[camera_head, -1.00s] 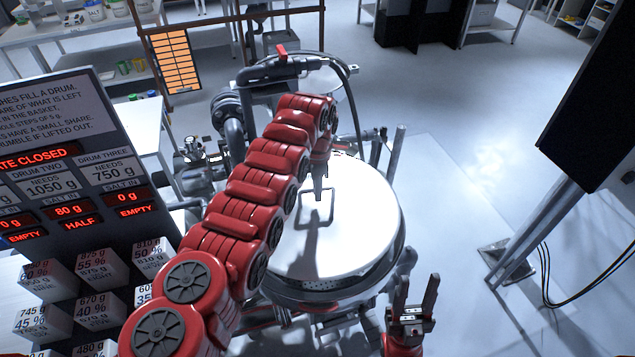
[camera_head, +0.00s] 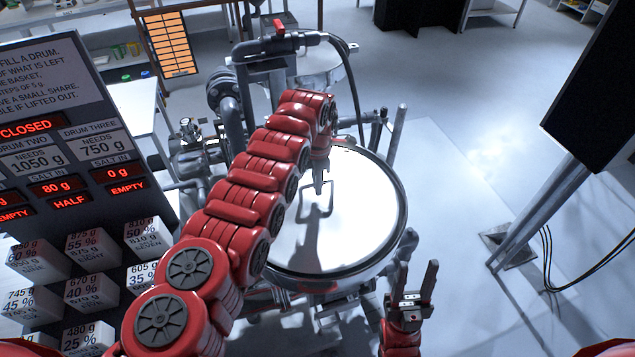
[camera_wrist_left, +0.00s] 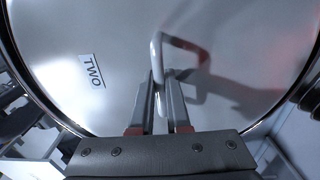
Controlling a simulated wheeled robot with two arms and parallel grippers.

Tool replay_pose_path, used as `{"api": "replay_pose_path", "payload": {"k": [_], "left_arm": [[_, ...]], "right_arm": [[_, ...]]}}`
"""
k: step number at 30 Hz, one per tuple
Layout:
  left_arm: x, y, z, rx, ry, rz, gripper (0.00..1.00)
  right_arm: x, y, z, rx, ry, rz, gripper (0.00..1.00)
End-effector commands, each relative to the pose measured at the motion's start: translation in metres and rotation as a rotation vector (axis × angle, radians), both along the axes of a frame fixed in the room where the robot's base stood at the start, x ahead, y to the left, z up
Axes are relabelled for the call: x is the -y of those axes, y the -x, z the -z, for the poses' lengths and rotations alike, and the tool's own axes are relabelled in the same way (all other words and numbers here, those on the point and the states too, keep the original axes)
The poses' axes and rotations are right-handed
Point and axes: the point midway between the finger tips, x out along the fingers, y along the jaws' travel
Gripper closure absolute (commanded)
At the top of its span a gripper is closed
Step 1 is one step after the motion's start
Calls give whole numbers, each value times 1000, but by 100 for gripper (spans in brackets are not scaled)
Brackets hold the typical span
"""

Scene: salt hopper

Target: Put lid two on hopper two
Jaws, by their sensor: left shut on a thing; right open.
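Lid two (camera_head: 350,225) is a round pale metal disc with a wire handle. In the left wrist view the lid (camera_wrist_left: 110,40) carries a label reading TWO. It lies over the round top of the hopper (camera_head: 310,285), inside the dark rim; I cannot tell whether it is fully seated. My left gripper (camera_head: 319,190) reaches in from the left above the lid. In the left wrist view its fingers (camera_wrist_left: 160,92) are shut on the lid's handle (camera_wrist_left: 180,45). My right gripper (camera_head: 413,280) is open and empty, to the lower right of the hopper.
A dark sign board (camera_head: 75,150) with readouts and several white labelled blocks (camera_head: 90,290) stand at the left. Pipes with a red-handled valve (camera_head: 279,28) rise behind the hopper. A dark panel on a post (camera_head: 545,200) is at the right.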

Motion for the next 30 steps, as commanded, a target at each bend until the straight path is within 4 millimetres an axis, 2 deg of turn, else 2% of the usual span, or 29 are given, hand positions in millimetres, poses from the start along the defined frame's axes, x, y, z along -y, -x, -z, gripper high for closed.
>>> {"api": "replay_pose_path", "payload": {"k": [21,22,27,30], "left_arm": [[1,-1,6,3,1,1,100],[1,-1,5,4,1,1,82],[0,-1,5,3,1,1,51],[0,-1,5,3,1,1,51]], "right_arm": [[0,0,6,0,0,0,55],[0,0,6,0,0,0,55],[0,0,6,0,0,0,55],[0,0,6,0,0,0,55]]}}
